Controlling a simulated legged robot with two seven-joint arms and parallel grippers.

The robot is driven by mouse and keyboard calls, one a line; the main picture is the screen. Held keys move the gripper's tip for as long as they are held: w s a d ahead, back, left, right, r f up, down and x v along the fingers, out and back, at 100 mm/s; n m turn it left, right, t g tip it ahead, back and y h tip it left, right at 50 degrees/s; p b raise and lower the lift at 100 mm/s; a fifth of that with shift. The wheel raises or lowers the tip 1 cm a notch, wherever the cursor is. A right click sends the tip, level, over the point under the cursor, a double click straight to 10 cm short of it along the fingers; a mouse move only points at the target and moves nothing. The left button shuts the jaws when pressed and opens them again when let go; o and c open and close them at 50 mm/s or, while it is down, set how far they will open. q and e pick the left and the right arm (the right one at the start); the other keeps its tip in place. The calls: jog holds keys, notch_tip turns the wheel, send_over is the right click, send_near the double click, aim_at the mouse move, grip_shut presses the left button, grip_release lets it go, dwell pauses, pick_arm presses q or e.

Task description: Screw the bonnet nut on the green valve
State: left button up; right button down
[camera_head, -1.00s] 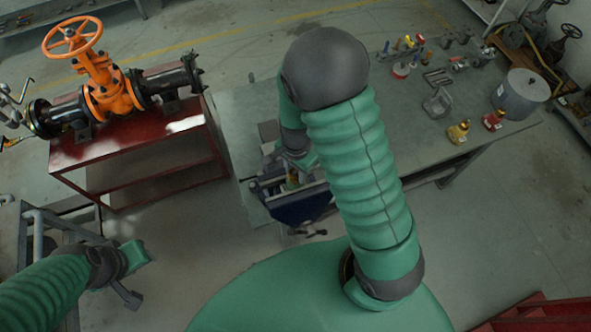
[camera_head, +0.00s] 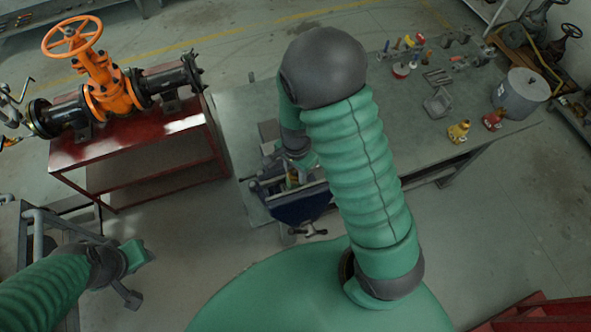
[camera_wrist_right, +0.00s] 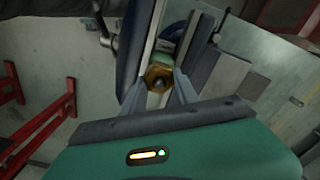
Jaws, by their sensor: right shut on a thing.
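The green valve (camera_wrist_right: 168,57) is held upright between the jaws of a blue vise (camera_wrist_right: 196,45) in the right wrist view. A brass-coloured bonnet nut (camera_wrist_right: 157,73) sits at its near end. My right gripper (camera_wrist_right: 159,84) is shut on the nut, with one finger on each side of it. In the head view my right gripper (camera_head: 299,166) reaches down over the vise (camera_head: 303,206), and my arm hides much of the valve there. My left gripper (camera_head: 133,275) hangs at the lower left, away from the valve; its fingers are too unclear to judge.
The vise is on the edge of a grey-green workbench (camera_head: 235,112). Two small valves, yellow (camera_head: 458,132) and red (camera_head: 493,120), a grey pot (camera_head: 521,93) and tools stand on its right part. A red table (camera_head: 130,150) carries a large orange gate valve (camera_head: 108,90) at left.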

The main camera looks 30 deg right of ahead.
dwell(0.3)
jog(key=c, duration=0.9)
grip_release()
jog(key=shift+o, duration=0.2)
notch_tip(320, 180, up, 7)
jog(key=p, duration=0.7)
jog(key=shift+f, duration=0.1)
